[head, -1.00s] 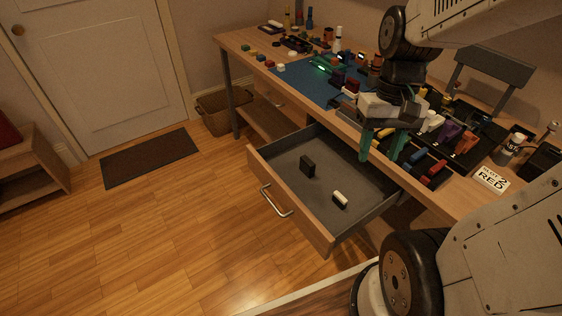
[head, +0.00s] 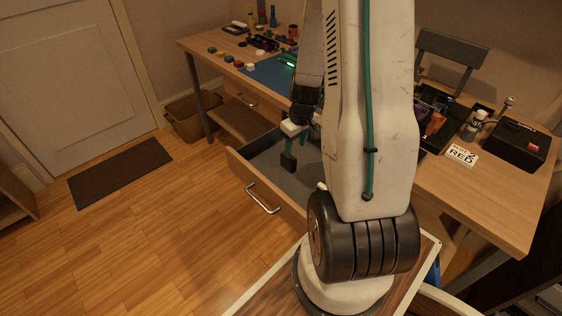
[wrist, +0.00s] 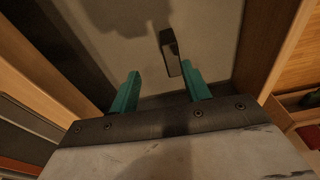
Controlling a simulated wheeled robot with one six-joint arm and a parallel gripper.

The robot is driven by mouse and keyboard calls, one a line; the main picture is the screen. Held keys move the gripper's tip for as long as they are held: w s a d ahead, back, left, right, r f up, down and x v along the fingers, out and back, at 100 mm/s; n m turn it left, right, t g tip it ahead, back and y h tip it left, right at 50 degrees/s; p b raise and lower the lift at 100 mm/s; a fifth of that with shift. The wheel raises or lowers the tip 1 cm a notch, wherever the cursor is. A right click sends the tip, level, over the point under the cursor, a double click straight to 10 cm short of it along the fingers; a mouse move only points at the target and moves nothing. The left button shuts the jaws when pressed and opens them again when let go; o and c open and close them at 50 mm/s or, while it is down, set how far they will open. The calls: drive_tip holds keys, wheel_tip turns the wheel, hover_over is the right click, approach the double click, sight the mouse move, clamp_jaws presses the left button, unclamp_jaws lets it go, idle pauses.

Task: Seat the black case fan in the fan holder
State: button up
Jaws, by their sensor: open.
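A dark block-shaped piece (head: 288,162), likely the black case fan, stands in the open desk drawer. It also shows in the wrist view (wrist: 171,55), just beyond my right fingertip, nearly in line with that finger. My gripper (head: 297,143) is over the drawer, close to the dark piece, with its teal fingers pointing down. In the wrist view my gripper (wrist: 160,74) is open with nothing between the fingers. I cannot make out the fan holder; my arm hides much of the desk.
The drawer front with its handle (head: 263,198) and the drawer walls bound the space around my gripper. The blue mat (head: 270,76) and small parts lie on the desk above.

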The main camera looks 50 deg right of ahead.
sight(288, 160)
drive_tip(key=shift+w+a+f, duration=0.15)
drive_tip(key=shift+w+a, duration=0.05)
drive_tip(key=shift+a, duration=0.15)
drive_tip(key=shift+w+a+f, duration=0.1)
drive_tip(key=shift+f, duration=0.35)
drive_tip(key=shift+w+a+f, duration=0.1)
drive_tip(key=shift+f, duration=0.3)
drive_tip(key=f, duration=0.3)
drive_tip(key=w+f, duration=0.1)
drive_tip(key=f, duration=0.1)
drive_tip(key=shift+a+f, duration=0.25)
drive_tip(key=shift+f, duration=0.1)
drive_tip(key=shift+s, duration=0.1)
drive_tip(key=shift+c, duration=0.4)
clamp_jaws()
